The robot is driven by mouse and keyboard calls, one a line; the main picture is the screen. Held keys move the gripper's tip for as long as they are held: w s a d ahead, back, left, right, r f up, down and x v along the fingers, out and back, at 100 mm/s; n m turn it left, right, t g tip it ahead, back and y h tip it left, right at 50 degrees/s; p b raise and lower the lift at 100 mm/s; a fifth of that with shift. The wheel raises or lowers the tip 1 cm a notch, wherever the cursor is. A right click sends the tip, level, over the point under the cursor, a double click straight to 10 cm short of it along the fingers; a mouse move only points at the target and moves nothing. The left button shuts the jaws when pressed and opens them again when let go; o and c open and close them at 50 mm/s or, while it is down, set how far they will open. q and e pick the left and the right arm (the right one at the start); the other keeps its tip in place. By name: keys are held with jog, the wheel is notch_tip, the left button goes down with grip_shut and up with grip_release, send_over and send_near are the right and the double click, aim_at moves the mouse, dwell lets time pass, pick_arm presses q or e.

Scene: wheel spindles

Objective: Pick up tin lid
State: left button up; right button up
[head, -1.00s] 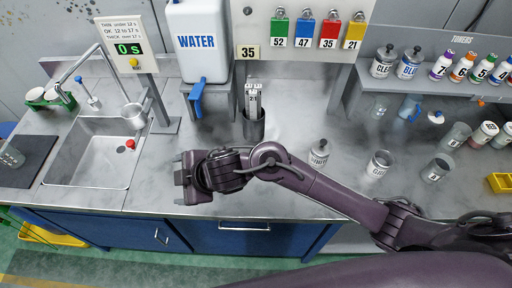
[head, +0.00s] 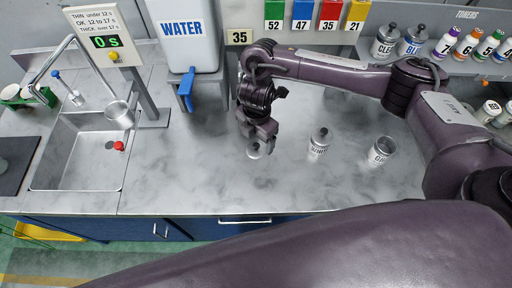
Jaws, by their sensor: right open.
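The tin lid (head: 254,152) is a small, round grey piece lying on the steel counter, just below my right gripper. My right gripper (head: 258,138) points down over it with its fingers apart, and part of the lid is hidden behind the fingers. I cannot tell whether the fingers touch it. An open tin (head: 380,153) with a label stands to the right without a lid. A second labelled tin (head: 319,146) with its knobbed lid on stands between. My left gripper is not in view.
The sink (head: 82,150) with a small red item is at the left. Coloured numbered tags hang at the back, and toner bottles (head: 467,45) stand on the right shelf. The front counter is clear.

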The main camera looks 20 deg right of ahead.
aim_at(256, 145)
notch_tip(256, 145, down, 5)
jog(key=shift+w+r+b, duration=0.15)
jog(key=shift+r+b, duration=0.05)
jog(key=shift+b, duration=0.4)
jog(key=c, duration=1.1)
